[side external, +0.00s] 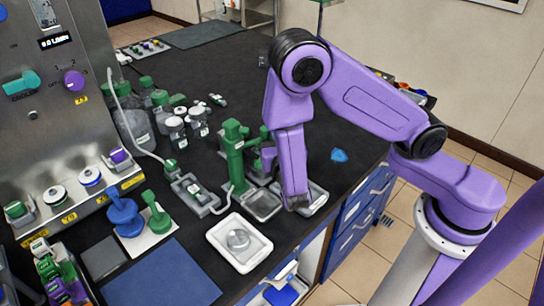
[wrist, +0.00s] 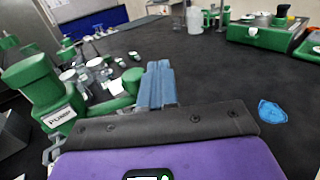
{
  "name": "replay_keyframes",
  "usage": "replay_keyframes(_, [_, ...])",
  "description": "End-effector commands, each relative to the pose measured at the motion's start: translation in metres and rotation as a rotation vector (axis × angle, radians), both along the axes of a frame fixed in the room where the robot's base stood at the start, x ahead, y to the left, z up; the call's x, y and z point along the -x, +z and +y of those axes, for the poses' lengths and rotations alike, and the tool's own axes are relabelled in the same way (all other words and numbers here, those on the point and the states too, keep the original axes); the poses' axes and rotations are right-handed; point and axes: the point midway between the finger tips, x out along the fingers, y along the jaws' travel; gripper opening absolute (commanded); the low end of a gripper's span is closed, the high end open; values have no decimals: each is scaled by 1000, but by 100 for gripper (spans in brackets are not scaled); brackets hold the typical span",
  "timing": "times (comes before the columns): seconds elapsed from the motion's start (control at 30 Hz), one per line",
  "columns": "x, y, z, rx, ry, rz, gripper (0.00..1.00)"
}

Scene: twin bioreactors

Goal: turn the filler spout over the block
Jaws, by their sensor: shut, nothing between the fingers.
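The green filler post (side external: 235,158), labelled PUMP in the wrist view (wrist: 38,88), stands on the dark bench. Its green spout (wrist: 108,106) reaches sideways to a green rounded end (wrist: 133,78) just left of my fingers. My gripper (wrist: 158,72) is shut and empty, fingers pointing away across the bench. Whether it touches the spout I cannot tell. In the side view my purple arm hides most of the gripper and part of the spout. A grey block-like fixture (side external: 193,194) with a tube lies left of the post; I cannot tell whether it is the task's block.
A metal tray (side external: 263,215) and a white tray (side external: 221,251) with a round disc sit near the bench's front edge. Glass bottles (side external: 133,127) and small jars crowd the left. A blue patch (side external: 339,155) lies right of my arm. The bench's far middle is clear.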

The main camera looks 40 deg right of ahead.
Motion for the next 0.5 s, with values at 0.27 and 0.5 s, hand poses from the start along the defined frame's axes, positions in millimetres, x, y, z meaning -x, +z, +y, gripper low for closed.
replay_keyframes(0.27, [-7,0,-3,-1,-1,-1,0])
replay_keyframes(0.5, [-8,0,-3,-1,1,-1,0])
